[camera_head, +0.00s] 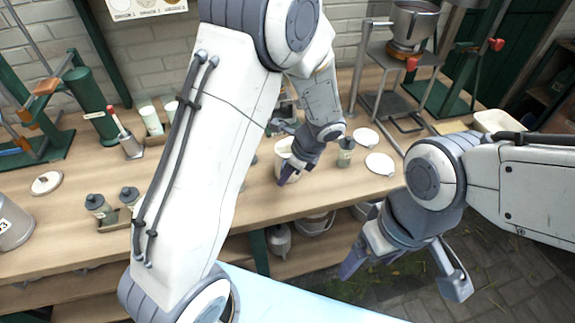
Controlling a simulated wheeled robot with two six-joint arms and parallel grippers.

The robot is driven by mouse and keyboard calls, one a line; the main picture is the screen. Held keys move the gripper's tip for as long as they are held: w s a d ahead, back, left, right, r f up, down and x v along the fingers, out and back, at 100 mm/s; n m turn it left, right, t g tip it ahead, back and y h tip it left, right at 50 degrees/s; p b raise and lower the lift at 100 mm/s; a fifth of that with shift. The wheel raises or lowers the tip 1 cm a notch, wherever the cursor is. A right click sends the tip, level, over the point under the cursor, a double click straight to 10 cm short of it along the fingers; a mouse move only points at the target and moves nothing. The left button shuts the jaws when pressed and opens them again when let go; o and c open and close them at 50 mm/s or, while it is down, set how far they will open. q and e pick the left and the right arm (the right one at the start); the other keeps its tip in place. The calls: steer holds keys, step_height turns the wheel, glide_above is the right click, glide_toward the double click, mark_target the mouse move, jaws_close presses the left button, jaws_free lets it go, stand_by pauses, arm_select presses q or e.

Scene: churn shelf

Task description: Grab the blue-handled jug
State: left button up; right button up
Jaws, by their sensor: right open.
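My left gripper (285,155) reaches down over the middle of the wooden bench, beside a cream vessel (281,147). The gripper and wrist partly cover this vessel. I cannot tell whether the fingers touch it or how far apart they are. No blue handle shows clearly, so I cannot tell whether this vessel is the blue-handled jug. My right gripper (405,272) is open and empty, in front of the bench and over the paved floor.
The bench (220,205) holds dark bottles (103,208), white discs (379,164), a small bottle (346,152) and a green press (92,105). A metal stand with a pot (412,22) is at the back right. Buckets (313,222) sit on the lower shelf.

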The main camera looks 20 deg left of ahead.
arm_select(q)
steer(key=shift+x, duration=0.8)
jaws_close()
stand_by(0.8)
